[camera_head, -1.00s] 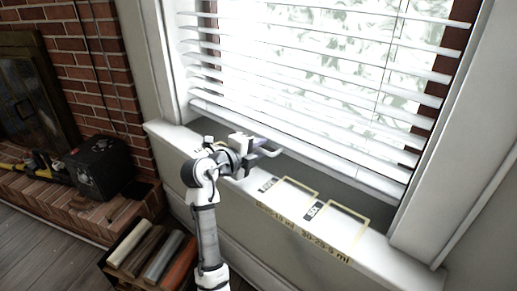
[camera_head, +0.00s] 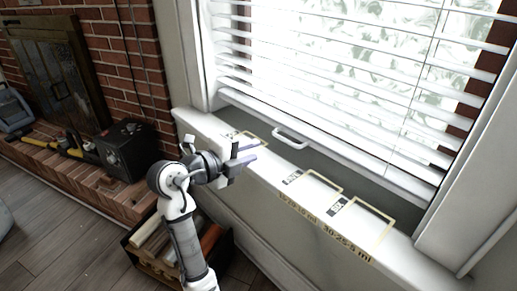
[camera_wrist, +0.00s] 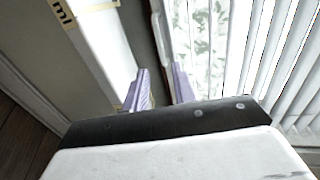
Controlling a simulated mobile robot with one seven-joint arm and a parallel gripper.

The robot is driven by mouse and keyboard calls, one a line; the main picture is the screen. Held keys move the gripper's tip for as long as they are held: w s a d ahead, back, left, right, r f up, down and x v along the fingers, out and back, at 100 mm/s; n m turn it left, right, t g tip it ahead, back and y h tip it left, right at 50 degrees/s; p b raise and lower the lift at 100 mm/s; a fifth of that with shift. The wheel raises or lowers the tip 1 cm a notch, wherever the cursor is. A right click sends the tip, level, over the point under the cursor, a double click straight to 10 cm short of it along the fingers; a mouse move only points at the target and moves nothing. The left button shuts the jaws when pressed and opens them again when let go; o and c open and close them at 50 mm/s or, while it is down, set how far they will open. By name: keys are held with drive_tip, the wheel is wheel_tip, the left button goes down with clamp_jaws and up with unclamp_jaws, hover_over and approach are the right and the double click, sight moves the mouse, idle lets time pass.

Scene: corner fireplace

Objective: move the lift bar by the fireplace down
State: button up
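The lift bar (camera_head: 290,138) is a white loop handle at the bottom edge of the white window blind (camera_head: 340,75). The blind hangs over most of the window, with its bottom rail a little above the sill. My gripper (camera_head: 248,153) is to the left of the bar and apart from it, above the sill's front edge. In the wrist view, the purple fingers (camera_wrist: 161,90) stand apart with nothing between them. A pale upright piece beyond them may be the bar or rail; I cannot tell which.
The white window sill (camera_head: 275,168) bears yellow outlines and printed labels. A wooden crate (camera_head: 222,258) with rolls stands below the sill. At the left are a black box (camera_head: 127,148) and a brick fireplace (camera_head: 128,45) with a dark door.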

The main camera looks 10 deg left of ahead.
drive_tip(key=shift+c, duration=1)
drive_tip(key=shift+d+r+n+p, duration=0.1)
drive_tip(key=shift+r+n+p, duration=0.2)
drive_tip(key=shift+p, duration=0.2)
drive_tip(key=shift+c, duration=1.2)
drive_tip(key=r+n+p, duration=0.1)
drive_tip(key=n+p, duration=0.2)
drive_tip(key=d+n+t+p, duration=0.1)
drive_tip(key=n+p, duration=0.2)
drive_tip(key=d+r+n+t+p, duration=0.1)
drive_tip(key=n+p, duration=0.2)
drive_tip(key=shift+w+d+r+y+p, duration=0.2)
drive_tip(key=shift+w+r+y+p, duration=0.15)
drive_tip(key=shift+y+p, duration=0.05)
clamp_jaws()
drive_tip(key=w+d+f+n+y+p, duration=0.1)
drive_tip(key=w+n+p, duration=0.1)
drive_tip(key=n+p, duration=0.2)
drive_tip(key=w+d+f+n+t+y+p, duration=0.1)
drive_tip(key=w+d+n+p, duration=0.1)
drive_tip(key=n+p, duration=0.3)
drive_tip(key=w+d+f+n+t+y+p, duration=0.1)
drive_tip(key=w+d+n+p, duration=0.1)
drive_tip(key=n+p, duration=0.2)
drive_tip(key=shift+w+d+y+p, duration=0.1)
drive_tip(key=shift+w+y+p, duration=0.15)
drive_tip(key=shift+p, duration=0.8)
drive_tip(key=shift+f, duration=0.55)
